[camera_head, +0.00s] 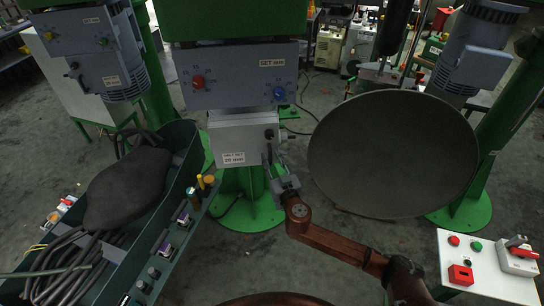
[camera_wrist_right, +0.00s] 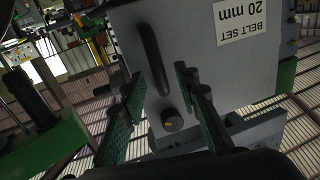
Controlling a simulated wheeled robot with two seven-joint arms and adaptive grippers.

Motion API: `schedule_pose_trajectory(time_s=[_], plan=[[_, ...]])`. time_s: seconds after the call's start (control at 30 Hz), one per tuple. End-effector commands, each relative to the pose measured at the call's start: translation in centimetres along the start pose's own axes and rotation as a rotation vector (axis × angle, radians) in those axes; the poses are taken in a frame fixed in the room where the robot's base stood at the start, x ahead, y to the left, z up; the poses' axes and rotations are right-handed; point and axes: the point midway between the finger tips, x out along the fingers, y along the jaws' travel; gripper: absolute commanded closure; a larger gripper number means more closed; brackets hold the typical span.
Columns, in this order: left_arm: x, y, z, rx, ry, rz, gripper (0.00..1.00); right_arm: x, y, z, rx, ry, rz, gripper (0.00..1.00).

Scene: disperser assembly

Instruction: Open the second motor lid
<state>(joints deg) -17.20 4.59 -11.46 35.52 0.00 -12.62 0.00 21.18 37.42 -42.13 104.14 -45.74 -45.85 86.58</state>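A grey motor lid (camera_head: 245,140) labelled BELT SET 20 mm sits below the central control panel. It fills the upper part of the right wrist view (camera_wrist_right: 205,70), its label upside down. A black handle (camera_wrist_right: 153,55) and a round dark knob (camera_wrist_right: 172,121) are on its face. My right gripper (camera_head: 272,160) is at the lid's right side in the head view. In the wrist view its two green-padded fingers (camera_wrist_right: 160,78) are apart, one on each side of the handle. I cannot tell whether they touch it. My left gripper is not in view.
The control panel (camera_head: 240,76) has red and blue knobs. Another grey motor unit (camera_head: 90,50) hangs at the left. A large dark disc (camera_head: 393,153) stands right of my arm. A green tray (camera_head: 185,150) with cables is at the left, a white switch box (camera_head: 480,275) at lower right.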

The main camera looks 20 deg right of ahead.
Motion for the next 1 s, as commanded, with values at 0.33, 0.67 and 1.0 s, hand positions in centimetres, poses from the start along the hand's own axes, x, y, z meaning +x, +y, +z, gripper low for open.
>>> schedule_pose_trajectory(time_s=[0.33, 0.67, 1.0], plan=[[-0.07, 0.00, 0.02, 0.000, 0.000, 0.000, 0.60, 0.36, -0.01, 0.04, -0.001, 0.000, 0.000, 0.73], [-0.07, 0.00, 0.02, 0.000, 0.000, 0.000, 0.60, 0.34, 0.02, 0.03, 0.000, 0.000, 0.000, 0.95], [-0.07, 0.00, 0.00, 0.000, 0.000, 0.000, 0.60, 0.34, 0.04, 0.03, -0.001, 0.000, 0.001, 1.00]])
